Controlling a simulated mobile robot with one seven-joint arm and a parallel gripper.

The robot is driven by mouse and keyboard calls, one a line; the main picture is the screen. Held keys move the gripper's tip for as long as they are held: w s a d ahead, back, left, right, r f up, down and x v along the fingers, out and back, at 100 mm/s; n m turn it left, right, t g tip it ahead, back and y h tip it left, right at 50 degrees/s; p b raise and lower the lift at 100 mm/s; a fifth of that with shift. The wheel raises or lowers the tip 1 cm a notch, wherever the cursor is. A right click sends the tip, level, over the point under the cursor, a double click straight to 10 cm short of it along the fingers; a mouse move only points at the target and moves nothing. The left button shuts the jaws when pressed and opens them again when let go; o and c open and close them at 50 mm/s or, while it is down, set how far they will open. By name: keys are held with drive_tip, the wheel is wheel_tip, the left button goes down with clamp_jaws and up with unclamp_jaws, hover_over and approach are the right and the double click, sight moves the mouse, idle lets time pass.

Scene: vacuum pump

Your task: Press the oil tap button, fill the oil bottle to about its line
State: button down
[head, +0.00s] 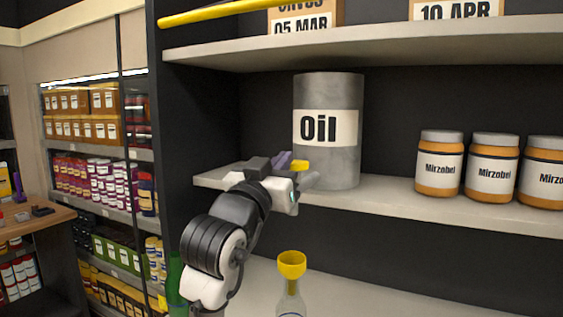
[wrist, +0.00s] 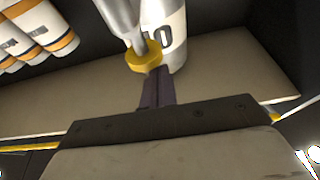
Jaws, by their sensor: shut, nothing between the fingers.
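A grey oil drum (head: 328,90) labelled "Oil" stands on the middle shelf. Its tap (head: 308,181) has a yellow button (head: 299,165), which also shows in the wrist view (wrist: 143,57). My gripper (head: 284,160) is at the left of the button, its purple fingers together and empty. In the wrist view the fingertips (wrist: 157,76) meet the edge of the yellow button; I cannot tell whether they touch or press it. A clear bottle (head: 290,303) with a yellow funnel (head: 291,264) stands below the tap. Its lower part is cut off, and its line and any oil level cannot be seen.
Several Mirzobel jars (head: 439,165) stand on the same shelf (head: 400,202) to the right. An upper shelf (head: 390,50) runs above the drum. A dark upright panel (head: 185,130) is left of my arm. Shelf room between drum and jars is free.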

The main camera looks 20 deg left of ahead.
drive_tip(key=shift+f+b, duration=0.65)
drive_tip(key=shift+f, duration=0.4)
idle(7.0)
